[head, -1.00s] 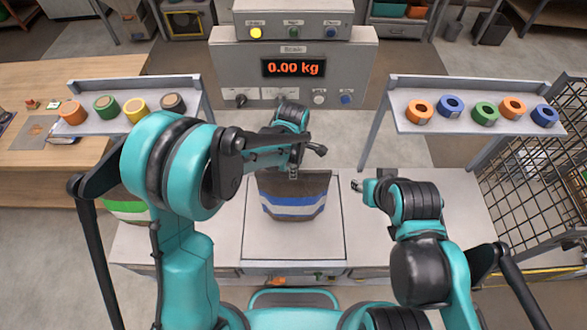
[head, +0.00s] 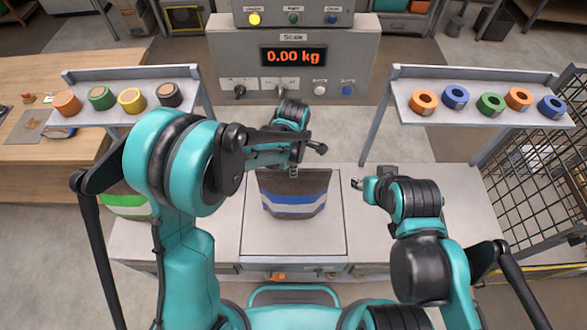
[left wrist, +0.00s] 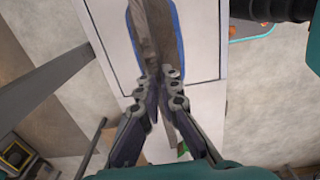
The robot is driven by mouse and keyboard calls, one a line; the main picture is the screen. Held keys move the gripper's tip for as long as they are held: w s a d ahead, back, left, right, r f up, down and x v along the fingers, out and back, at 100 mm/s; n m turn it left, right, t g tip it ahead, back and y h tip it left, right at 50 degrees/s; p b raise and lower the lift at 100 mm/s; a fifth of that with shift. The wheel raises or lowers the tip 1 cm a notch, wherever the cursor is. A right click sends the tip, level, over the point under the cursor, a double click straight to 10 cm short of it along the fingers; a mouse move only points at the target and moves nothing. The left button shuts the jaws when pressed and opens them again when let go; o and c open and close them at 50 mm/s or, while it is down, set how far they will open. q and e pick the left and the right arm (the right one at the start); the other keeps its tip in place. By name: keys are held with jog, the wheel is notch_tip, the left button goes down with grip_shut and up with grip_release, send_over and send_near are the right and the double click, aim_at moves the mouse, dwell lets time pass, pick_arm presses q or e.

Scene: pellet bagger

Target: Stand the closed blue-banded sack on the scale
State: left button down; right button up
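The blue-banded sack (head: 294,203) is dark brown with blue and white bands. It is upright over the square scale plate (head: 262,240), its top pinched flat. Whether its base touches the plate cannot be told; the display (head: 294,56) reads 0.00 kg. My left gripper (head: 294,172) is at the sack's top edge. In the left wrist view, its fingers (left wrist: 160,84) are closed around the sack's top (left wrist: 150,40). My right gripper (head: 357,184) is to the right of the sack, apart from it; its fingers are too small to judge.
A left shelf (head: 118,117) and a right shelf (head: 480,116) hold several coloured rolls. The scale's control box (head: 225,65) stands behind the plate. A green-banded sack (head: 125,206) sits at left, partly behind my arm. A wire mesh (head: 540,170) stands at right.

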pick_arm(q)
jog(key=shift+f, duration=0.2)
jog(key=c, duration=2.1)
grip_release()
jog(key=o, duration=0.5)
jog(key=shift+c, duration=0.2)
jog(key=shift+r, duration=0.15)
notch_tip(320, 180, up, 12)
